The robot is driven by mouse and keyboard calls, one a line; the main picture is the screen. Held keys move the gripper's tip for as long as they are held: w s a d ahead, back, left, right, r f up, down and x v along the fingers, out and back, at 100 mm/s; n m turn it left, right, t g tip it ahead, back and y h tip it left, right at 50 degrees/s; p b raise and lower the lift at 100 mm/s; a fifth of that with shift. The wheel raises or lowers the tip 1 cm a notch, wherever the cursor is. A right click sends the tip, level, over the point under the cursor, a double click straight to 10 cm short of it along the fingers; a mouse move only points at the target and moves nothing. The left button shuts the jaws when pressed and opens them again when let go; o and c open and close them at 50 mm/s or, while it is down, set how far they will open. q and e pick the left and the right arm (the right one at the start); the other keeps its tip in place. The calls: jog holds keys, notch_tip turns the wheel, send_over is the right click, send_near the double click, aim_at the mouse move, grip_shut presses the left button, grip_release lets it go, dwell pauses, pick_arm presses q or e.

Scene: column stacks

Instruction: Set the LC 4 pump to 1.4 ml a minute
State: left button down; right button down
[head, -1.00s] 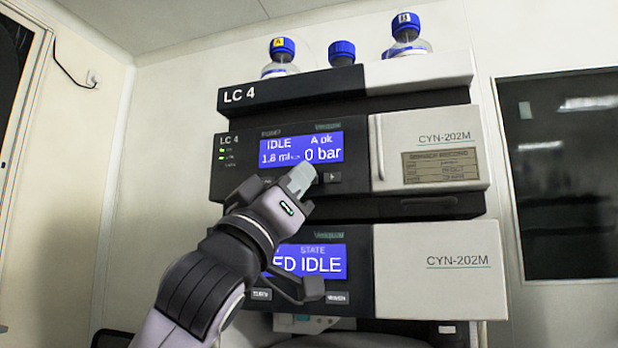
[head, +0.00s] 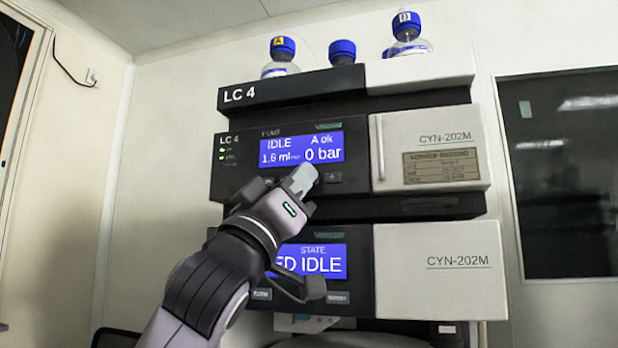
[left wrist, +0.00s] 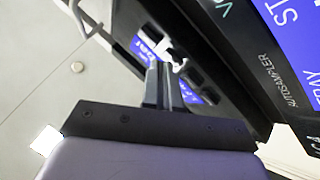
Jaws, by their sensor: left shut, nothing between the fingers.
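The LC 4 pump (head: 235,175) is the upper dark module of the stack. Its blue display (head: 300,147) reads IDLE, 1.6 ml, A ok and 0 bar. A small button (head: 333,177) with a plus-like mark shows below the display, and another button (head: 268,181) shows left of my fingers. My left gripper (head: 301,176) is shut and empty, its tips at the button row just under the display. They hide part of that row; I cannot tell whether they touch. In the left wrist view, the closed fingers (left wrist: 164,82) point at the pump's front. My right gripper is out of view.
Below is a second module with its own blue display (head: 312,263) and buttons, close under my left wrist. Bottles with blue caps (head: 284,46) stand on top of the stack. A light door panel (head: 425,150) is to the right of the pump display.

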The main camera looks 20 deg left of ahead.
pick_arm(q)
jog(key=shift+s+f, duration=0.1)
jog(key=shift+s, duration=0.7)
jog(key=s+b, duration=0.1)
jog(key=s, duration=0.4)
jog(key=shift+a+b, duration=0.1)
jog(key=shift+b, duration=0.2)
dwell(2.6)
